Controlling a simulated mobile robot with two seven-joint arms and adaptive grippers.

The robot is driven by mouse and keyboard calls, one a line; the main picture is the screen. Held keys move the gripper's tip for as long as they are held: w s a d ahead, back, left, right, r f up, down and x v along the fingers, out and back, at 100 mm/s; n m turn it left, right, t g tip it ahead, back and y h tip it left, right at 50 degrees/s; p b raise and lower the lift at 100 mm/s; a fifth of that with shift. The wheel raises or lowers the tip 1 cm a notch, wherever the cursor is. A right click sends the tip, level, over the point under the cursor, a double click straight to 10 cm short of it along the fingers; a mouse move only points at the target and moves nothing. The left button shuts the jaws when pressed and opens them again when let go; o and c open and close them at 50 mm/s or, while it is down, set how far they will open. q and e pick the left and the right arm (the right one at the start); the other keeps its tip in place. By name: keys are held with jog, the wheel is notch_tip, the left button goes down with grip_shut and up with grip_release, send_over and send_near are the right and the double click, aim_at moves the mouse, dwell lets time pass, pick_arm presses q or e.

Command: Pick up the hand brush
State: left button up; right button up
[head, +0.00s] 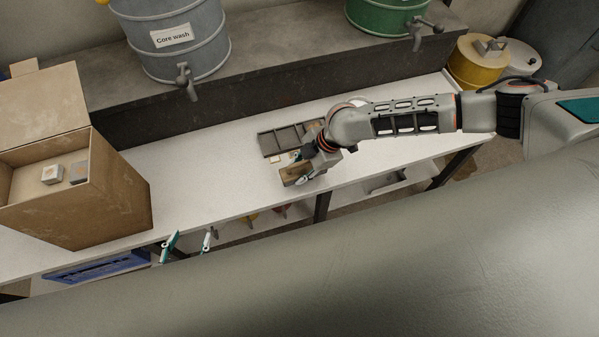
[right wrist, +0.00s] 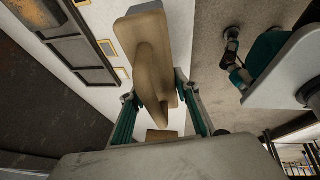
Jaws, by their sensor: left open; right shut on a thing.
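The hand brush (head: 297,174), a tan wooden block with a raised grip, is near the front edge of the white bench. My right gripper (head: 311,172) is shut on it. In the right wrist view the brush (right wrist: 150,45) stands out between the two teal fingers of my right gripper (right wrist: 156,92).
A dark compartmented tray (head: 283,141) lies just behind the brush. A cardboard box (head: 115,205) holding small blocks stands at the left. A grey drum (head: 180,45) labelled "Core wash" and a green drum (head: 385,14) stand on the back ledge. The bench (head: 200,180) is clear between box and tray.

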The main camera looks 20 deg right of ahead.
notch_tip(320, 180, up, 18)
jog(key=p, duration=0.1)
jog(key=shift+f+p, duration=0.25)
jog(key=shift+p, duration=0.15)
